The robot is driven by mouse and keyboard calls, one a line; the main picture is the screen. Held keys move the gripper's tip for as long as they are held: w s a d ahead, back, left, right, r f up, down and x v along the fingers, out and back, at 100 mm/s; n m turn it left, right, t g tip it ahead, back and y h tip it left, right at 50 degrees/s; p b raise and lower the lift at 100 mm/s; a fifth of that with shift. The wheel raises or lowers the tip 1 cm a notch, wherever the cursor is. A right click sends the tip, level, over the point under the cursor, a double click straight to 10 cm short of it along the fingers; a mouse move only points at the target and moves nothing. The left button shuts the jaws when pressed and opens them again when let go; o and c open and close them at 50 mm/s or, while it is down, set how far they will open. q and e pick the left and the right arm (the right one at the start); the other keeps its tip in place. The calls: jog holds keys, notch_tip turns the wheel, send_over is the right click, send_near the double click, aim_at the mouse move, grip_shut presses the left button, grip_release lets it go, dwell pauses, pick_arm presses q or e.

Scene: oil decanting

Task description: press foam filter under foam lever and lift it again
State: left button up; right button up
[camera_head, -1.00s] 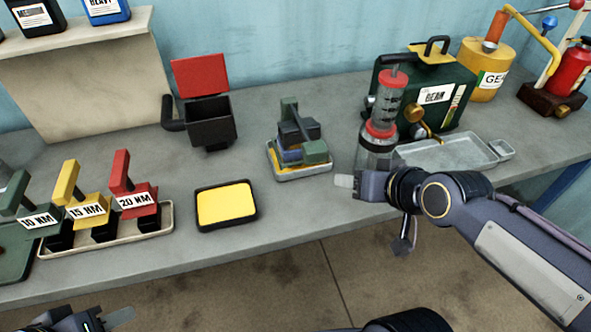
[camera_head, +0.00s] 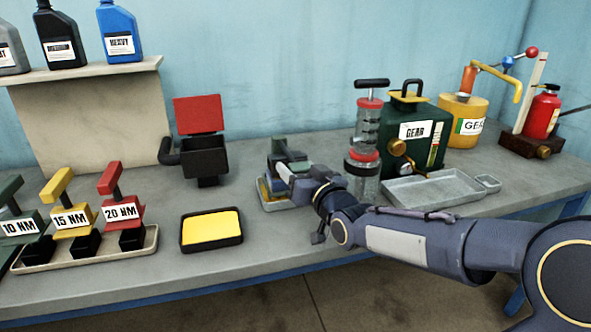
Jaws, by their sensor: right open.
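The foam press (camera_head: 270,190) stands at the middle of the bench, a small light tray with a yellow and blue layered block low in it. Its green foam lever (camera_head: 279,146) rises at the back. I take the yellow layer to be the foam filter; it is mostly hidden now. My right gripper (camera_head: 284,172) is open at the press's right side, its pale finger over the green upper part. Whether it touches the lever I cannot tell, as gripper and wrist cover the press's right half. My left gripper is out of view.
A black tray with a yellow pad (camera_head: 211,229) lies front left of the press. A black box with raised red lid (camera_head: 198,115) stands behind. A clear red-banded pump (camera_head: 364,150), green can (camera_head: 411,120) and metal tray (camera_head: 430,190) stand right. Torque-labelled levers (camera_head: 122,212) stand left.

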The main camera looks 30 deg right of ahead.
jog(key=shift+w, duration=0.6)
